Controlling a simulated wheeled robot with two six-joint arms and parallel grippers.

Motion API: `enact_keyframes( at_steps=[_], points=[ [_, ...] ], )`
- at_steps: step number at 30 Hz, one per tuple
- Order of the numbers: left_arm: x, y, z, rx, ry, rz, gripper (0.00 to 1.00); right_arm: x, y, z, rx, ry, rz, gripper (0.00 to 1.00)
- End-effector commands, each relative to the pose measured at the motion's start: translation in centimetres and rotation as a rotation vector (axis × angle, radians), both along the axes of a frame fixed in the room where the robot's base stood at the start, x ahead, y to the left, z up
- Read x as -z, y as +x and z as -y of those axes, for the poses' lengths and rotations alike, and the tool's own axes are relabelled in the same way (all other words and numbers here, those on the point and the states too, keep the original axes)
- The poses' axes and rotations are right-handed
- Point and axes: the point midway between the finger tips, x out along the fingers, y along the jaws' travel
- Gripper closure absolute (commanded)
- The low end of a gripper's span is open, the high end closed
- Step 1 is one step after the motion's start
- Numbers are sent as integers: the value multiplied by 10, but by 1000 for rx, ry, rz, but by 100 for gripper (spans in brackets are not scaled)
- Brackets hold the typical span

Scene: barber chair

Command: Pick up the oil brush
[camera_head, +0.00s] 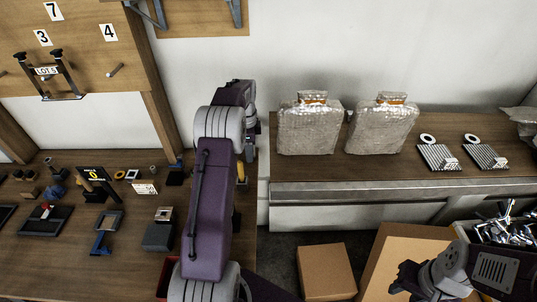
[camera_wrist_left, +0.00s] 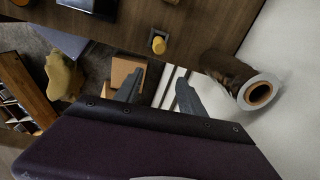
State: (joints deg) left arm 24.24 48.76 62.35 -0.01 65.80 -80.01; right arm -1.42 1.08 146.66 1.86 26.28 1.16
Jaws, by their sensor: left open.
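I cannot surely identify the oil brush. A small yellow piece (camera_head: 241,171) shows at the right edge of the left workbench, partly hidden by my left arm; its form is unclear. In the left wrist view a small yellow knob in a grey holder (camera_wrist_left: 158,44) stands on a brown wooden surface, beyond the fingertips and apart from them. My left gripper, seen in the left wrist view (camera_wrist_left: 158,90), is open with nothing between its fingers.
The left workbench (camera_head: 60,265) holds several small parts and fixtures. Two wrapped packages (camera_head: 309,124) (camera_head: 382,124) stand on the right shelf. Cardboard boxes (camera_head: 326,271) stand on the floor. A brown roll (camera_wrist_left: 230,70) lies right of my left fingers in the wrist view.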

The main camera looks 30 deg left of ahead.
Motion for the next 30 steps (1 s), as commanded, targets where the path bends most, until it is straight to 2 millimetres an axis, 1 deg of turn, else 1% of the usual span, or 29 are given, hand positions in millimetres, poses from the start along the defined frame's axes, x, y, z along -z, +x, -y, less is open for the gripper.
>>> enact_keyframes(
  at_steps=[1,3,6,9,16,20,22,26,27,30],
  points=[
    [8,-8,-9,-24,-11,-25,53,-6,0,0,0,0,-1,64],
    [17,-17,-17,-47,-22,-47,53,-8,0,0,0,0,-1,64],
    [19,-22,-24,-65,-24,-50,53,-9,0,0,0,0,-1,64],
    [22,-22,-24,-65,-25,-51,53,-9,0,0,0,0,-1,64],
    [54,-22,-24,-64,-25,-51,53,-15,0,0,0,0,-1,64],
    [59,-21,-24,-64,-23,-49,53,-15,0,0,0,0,-1,64],
    [64,-20,-25,-64,-25,-51,53,-19,0,0,0,0,-1,64],
    [88,-17,-27,-64,-25,-53,53,-29,0,0,0,0,-1,64],
    [95,-17,-27,-64,-25,-53,53,-29,0,0,0,0,0,64],
    [107,-16,-27,-64,-24,-49,53,-30,0,0,0,0,0,64]
  ],
)
